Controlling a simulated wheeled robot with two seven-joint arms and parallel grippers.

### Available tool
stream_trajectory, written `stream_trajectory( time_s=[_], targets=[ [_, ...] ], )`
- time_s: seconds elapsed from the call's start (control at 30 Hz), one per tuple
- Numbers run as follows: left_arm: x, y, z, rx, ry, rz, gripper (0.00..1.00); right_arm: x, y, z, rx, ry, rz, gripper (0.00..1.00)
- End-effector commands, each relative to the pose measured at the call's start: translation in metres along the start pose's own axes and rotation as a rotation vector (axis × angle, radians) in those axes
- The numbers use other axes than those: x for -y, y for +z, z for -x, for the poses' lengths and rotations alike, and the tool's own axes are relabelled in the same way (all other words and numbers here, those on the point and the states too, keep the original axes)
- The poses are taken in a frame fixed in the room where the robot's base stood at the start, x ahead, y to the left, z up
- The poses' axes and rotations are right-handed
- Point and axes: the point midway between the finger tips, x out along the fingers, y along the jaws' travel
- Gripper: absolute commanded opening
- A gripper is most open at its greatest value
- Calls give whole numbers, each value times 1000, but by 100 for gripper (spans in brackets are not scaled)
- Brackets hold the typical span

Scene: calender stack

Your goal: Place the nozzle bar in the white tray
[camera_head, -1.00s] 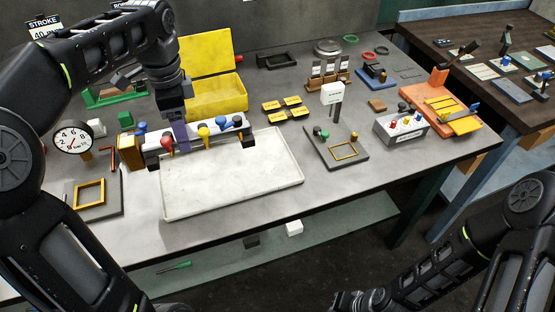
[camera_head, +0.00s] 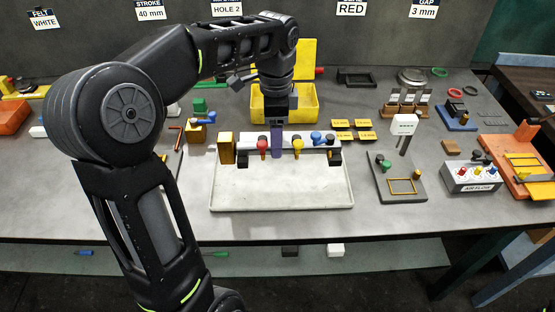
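The nozzle bar (camera_head: 312,141) is a pale bar with red, yellow and blue nozzles and black end pieces. It hangs level across the back part of the white tray (camera_head: 282,201), an empty-looking shallow tray near the table's front. My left gripper (camera_head: 278,136) comes down from behind and is shut on the bar near its middle, with a purple piece showing there. The bar's black ends appear within the tray's outline; I cannot tell whether they touch its floor. My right gripper is not in view.
A yellow open box (camera_head: 284,103) stands behind the bar. A wooden block (camera_head: 226,148) is close to the bar's left end. Yellow labelled plates (camera_head: 352,130) lie to the right. A dark board with a yellow frame (camera_head: 402,187) and an air flow box (camera_head: 471,177) stand right of the tray.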

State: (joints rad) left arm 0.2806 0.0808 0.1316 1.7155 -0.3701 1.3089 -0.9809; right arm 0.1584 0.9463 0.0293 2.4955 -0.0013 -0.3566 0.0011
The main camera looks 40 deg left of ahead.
Motion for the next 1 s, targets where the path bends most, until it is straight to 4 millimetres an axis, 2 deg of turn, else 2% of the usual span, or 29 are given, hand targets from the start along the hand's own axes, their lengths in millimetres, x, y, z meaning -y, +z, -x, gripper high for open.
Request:
stream_trajectory(
  time_s=[0.1, 0.2, 0.57, 0.83, 1.0],
  targets=[
    [0, 0, -18, 0, 1, 0, 0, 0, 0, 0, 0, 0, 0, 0],
    [0, 0, -27, -1, -1, 0, 0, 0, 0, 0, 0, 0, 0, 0],
    [0, 0, -30, -2, -2, 0, 0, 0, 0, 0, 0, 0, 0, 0],
    [0, 0, -60, 0, 1, 1, 0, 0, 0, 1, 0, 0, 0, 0],
    [0, 0, -66, -1, -2, 0, 0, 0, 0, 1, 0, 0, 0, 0]
  ],
)
